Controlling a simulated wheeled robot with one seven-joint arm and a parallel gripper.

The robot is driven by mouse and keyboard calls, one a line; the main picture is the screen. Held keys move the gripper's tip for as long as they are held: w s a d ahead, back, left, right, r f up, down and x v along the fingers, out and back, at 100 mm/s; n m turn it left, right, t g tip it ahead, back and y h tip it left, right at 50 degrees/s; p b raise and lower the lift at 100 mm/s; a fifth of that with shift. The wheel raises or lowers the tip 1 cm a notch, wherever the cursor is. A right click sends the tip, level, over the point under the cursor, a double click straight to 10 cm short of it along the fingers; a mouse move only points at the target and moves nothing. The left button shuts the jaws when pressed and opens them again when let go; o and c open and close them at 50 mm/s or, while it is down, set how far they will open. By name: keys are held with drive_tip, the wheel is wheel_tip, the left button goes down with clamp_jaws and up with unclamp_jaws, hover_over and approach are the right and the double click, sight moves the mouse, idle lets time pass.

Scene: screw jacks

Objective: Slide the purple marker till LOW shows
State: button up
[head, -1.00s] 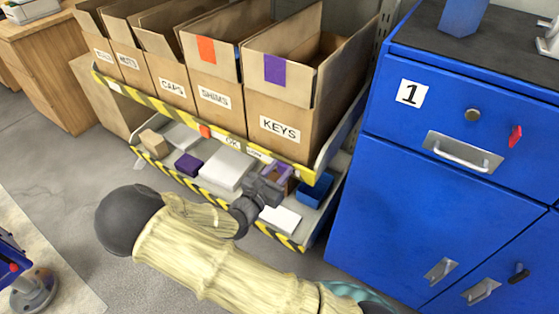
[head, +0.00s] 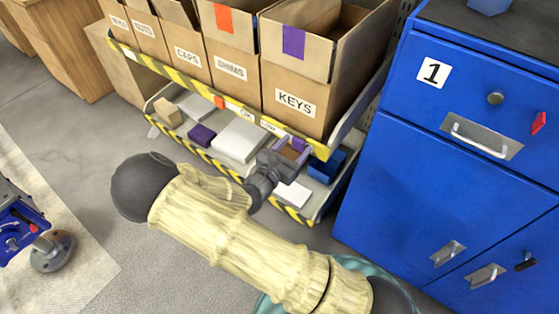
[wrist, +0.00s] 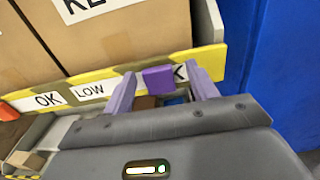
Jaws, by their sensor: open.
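The purple marker (wrist: 158,78) sits on the yellow-edged shelf rail below the KEYS box. In the wrist view it partly covers a label, leaving a "K" showing at its right. A LOW label (wrist: 89,90) shows uncovered to its left, with an OK label (wrist: 48,99) further left. My gripper (wrist: 163,88) is open, its two lavender fingers on either side of the marker. I cannot tell whether either finger touches it. In the head view my gripper (head: 291,150) is at the rail below the KEYS box, and the marker is hard to separate from the fingers.
An orange marker (head: 219,102) sits further left on the rail. The KEYS box (head: 305,75) stands above, bearing a purple patch. A lower shelf holds a white box (head: 238,138) and a blue bin (head: 325,168). A blue cabinet (head: 440,130) stands close on the right.

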drive_tip(key=p+v, duration=0.3)
drive_tip(key=v, duration=1.4)
drive_tip(key=shift+s+a, duration=0.1)
drive_tip(key=shift+s, duration=0.05)
drive_tip(key=s+d+r+m+g+y, duration=0.1)
drive_tip(key=s+d+m+g+y, duration=0.1)
drive_tip(key=d+m+g, duration=0.55)
drive_tip(key=s+d+r+m+g+y, duration=0.1)
drive_tip(key=s+d+m+g, duration=0.2)
drive_tip(key=d+m+g, duration=0.4)
drive_tip(key=w+d+r+m+t+y, duration=0.25)
drive_tip(key=d+r+m+y, duration=0.25)
drive_tip(key=r+m+y, duration=0.65)
wheel_tip(320, 180, up, 29)
drive_tip(key=m+h+p, duration=0.2)
drive_tip(key=h+p, duration=0.1)
drive_tip(key=p, duration=2.8)
drive_tip(key=shift+a+t, duration=0.25)
drive_tip(key=shift+t, duration=0.05)
